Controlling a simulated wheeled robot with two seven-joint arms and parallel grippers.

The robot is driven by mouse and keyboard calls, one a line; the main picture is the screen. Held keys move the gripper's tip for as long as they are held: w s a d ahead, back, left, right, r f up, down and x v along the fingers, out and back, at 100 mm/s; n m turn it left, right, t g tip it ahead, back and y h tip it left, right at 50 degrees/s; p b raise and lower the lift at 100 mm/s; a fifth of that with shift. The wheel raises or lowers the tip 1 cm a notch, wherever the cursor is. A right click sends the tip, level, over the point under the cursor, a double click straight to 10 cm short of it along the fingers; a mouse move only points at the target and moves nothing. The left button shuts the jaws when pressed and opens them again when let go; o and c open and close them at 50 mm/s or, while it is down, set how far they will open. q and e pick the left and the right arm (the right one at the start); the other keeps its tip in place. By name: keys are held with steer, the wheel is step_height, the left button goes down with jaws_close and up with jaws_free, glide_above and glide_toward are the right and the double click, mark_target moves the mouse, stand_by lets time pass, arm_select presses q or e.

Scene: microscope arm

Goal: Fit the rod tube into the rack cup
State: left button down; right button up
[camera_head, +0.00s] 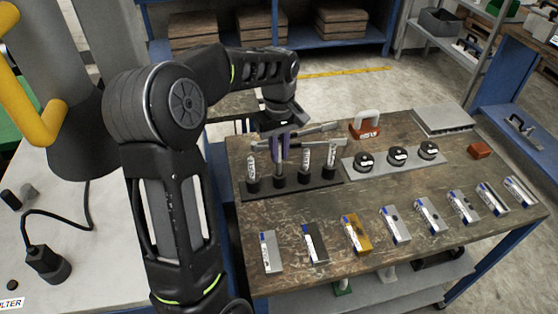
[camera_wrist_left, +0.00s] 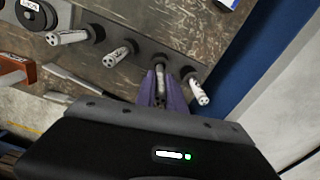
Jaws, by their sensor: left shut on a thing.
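My left gripper (camera_head: 283,148), with purple fingers, is shut on the rod tube, a slim grey tube (camera_wrist_left: 160,79) seen between the fingertips in the left wrist view. It holds the tube upright over the second cup from the left (camera_head: 279,181) of the dark rack (camera_head: 320,183). The fingers hide much of the tube, and I cannot tell whether its lower end is inside the cup. White labelled tubes stand in the other cups: one to the left (camera_head: 252,166) and two to the right (camera_head: 306,160) (camera_head: 331,157). My right gripper is not in view.
A grey plate (camera_head: 380,168) with black round pieces lies right of the rack. An orange-red piece with a pale handle (camera_head: 366,125) stands behind. Several labelled blocks (camera_head: 357,234) line the front of the brown table (camera_head: 300,212). Bare tabletop lies between rack and blocks.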

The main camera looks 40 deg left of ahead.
mark_target(279, 174)
arm_select(q)
steer(key=shift+f+p, duration=0.35)
steer(key=shift+f, duration=1.5)
steer(key=shift+f, duration=0.1)
steer(key=c, duration=1.4)
jaws_free()
step_height(279, 174, up, 12)
steer(key=shift+r+b, duration=0.15)
steer(key=shift+b, duration=0.45)
steer(key=shift+s+d, duration=0.1)
